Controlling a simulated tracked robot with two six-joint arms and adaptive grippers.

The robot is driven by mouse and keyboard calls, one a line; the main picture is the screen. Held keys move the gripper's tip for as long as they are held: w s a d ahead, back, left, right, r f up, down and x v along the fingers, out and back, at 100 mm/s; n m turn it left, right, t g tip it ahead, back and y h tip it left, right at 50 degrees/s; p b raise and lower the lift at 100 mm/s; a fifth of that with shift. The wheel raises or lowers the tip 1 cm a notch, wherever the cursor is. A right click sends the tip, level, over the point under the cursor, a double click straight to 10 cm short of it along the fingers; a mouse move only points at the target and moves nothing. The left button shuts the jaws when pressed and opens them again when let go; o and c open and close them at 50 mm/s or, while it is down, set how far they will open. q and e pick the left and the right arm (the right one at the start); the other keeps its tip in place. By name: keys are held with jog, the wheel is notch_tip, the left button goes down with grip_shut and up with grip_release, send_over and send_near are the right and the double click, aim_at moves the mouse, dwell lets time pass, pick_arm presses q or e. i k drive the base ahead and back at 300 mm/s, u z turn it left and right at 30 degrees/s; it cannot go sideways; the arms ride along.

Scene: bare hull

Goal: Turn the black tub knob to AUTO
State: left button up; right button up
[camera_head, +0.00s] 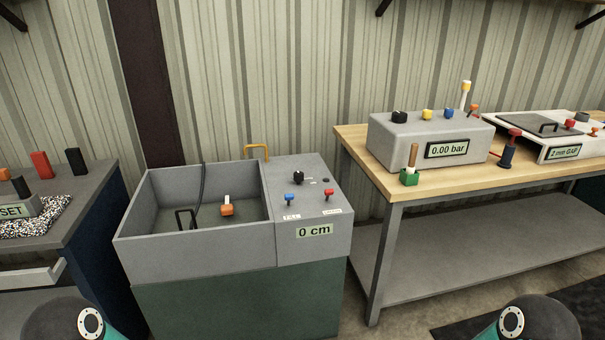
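The black tub knob (298,177) sits on the top panel at the right of the grey tub (190,258). Small marks lie beside it, too small to read, so I cannot tell its setting. In front of it stand a blue lever (289,198) and a red lever (327,194). Parts of my two arms show at the bottom left and bottom right corners. Neither gripper is in view, and nothing of mine is near the knob.
A yellow handle (257,150) stands behind the tub. A wooden bench (450,180) with a grey pressure box (400,140) is at right. A dark bench (90,190) is at left.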

aim_at(297, 176)
jog(key=z, duration=0.05)
jog(key=i, duration=0.9)
jog(key=u, duration=0.05)
